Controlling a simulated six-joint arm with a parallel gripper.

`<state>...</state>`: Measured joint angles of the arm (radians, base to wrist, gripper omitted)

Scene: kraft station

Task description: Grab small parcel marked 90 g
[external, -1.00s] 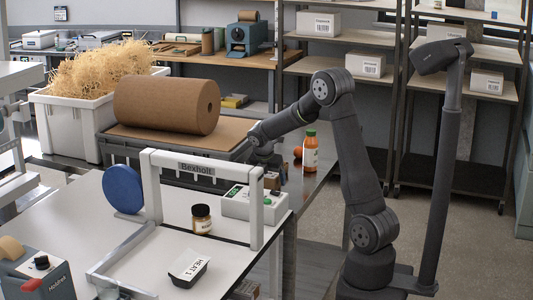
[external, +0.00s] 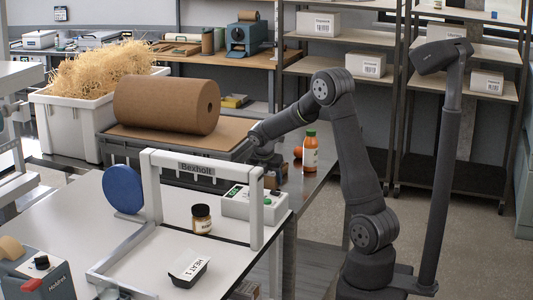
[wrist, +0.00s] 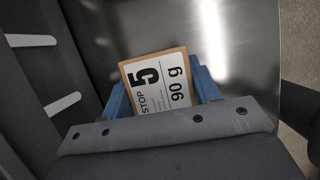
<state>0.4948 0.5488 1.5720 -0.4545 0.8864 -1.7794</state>
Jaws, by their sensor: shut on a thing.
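The small parcel marked 90 g (wrist: 158,84) shows in the wrist view as a brown piece with a white label reading "STOP 5" and "90 g". My gripper (wrist: 163,95) has its blue fingers on either side of the parcel and is shut on it. In the external view the parcel (external: 271,181) is a small brown patch below my gripper (external: 267,166), behind the control box, and partly hidden. I cannot tell whether it touches the metal surface beneath.
The metal bench (external: 318,183) holds an orange bottle (external: 310,155) to the right. The paper roll (external: 168,105) lies behind my gripper. In front stand the grey sealer frame (external: 200,168) and the control box (external: 254,207), with a jar (external: 201,220) and a black tray (external: 188,270).

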